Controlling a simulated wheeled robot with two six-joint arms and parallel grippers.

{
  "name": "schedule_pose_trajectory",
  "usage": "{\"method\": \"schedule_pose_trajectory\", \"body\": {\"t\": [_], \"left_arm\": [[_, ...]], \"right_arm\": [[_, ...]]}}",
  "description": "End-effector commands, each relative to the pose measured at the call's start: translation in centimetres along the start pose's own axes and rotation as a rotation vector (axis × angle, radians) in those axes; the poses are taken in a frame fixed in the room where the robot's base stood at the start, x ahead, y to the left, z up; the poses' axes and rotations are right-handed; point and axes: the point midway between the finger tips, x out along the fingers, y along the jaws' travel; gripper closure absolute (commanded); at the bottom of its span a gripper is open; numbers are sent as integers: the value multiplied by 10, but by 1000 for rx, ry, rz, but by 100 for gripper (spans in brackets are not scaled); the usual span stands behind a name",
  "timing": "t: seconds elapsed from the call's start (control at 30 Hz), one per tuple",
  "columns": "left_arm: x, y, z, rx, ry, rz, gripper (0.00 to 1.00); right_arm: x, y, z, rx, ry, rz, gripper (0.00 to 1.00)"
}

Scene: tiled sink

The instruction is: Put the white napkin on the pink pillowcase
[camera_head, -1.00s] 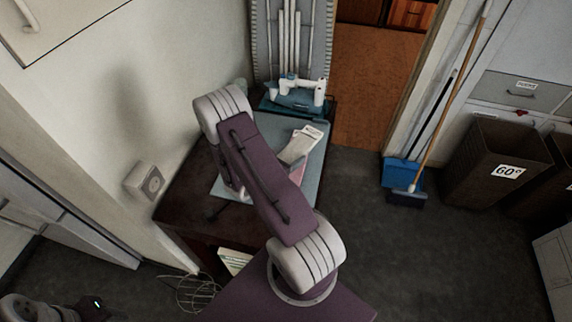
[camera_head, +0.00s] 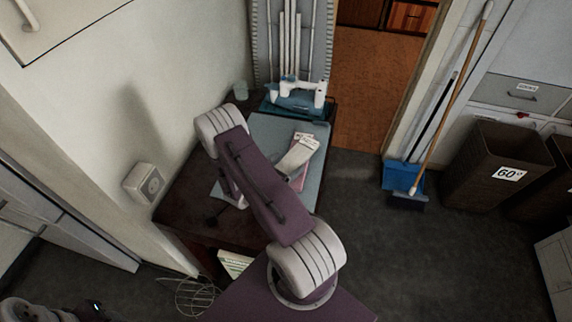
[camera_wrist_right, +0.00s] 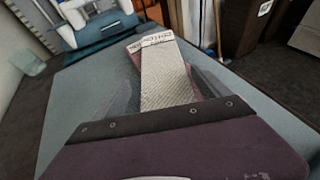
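The white napkin (camera_head: 294,156) is a narrow folded strip with printed lettering at its far end. It lies on the pink pillowcase (camera_head: 302,177), whose pink edges show beside it. In the right wrist view the napkin (camera_wrist_right: 165,72) runs away from me between my spread fingers, with pillowcase (camera_wrist_right: 199,92) showing at its right. My right gripper (camera_wrist_right: 168,92) is open around the napkin's near part, low over the board.
The pillowcase rests on a pale blue board (camera_head: 268,130) on a dark table (camera_head: 185,190). A white and teal iron (camera_head: 297,97) stands at the board's far end, with a small glass (camera_head: 240,88) left of it. Brooms and brown bins (camera_head: 493,165) stand right; floor between is clear.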

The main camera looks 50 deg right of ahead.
Motion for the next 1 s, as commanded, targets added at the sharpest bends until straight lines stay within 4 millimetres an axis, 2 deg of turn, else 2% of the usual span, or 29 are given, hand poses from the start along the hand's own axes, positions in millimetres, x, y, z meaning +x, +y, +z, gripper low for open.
{"method": "schedule_pose_trajectory", "body": {"t": [0.47, 0.57, 0.9, 1.0], "left_arm": [[-5, 0, 0, 0, 0, 0, 46], [-4, 0, 0, 0, 0, 0, 46], [-8, 0, -1, 0, 0, 0, 46], [-8, 0, -1, 0, 0, 0, 46]], "right_arm": [[-4, -1, 4, -2, 3, -2, 11], [-20, 0, 3, -2, 2, 1, 11], [-93, 1, 3, -1, 2, 5, 11], [-109, 1, 4, -2, 1, 3, 11]]}}
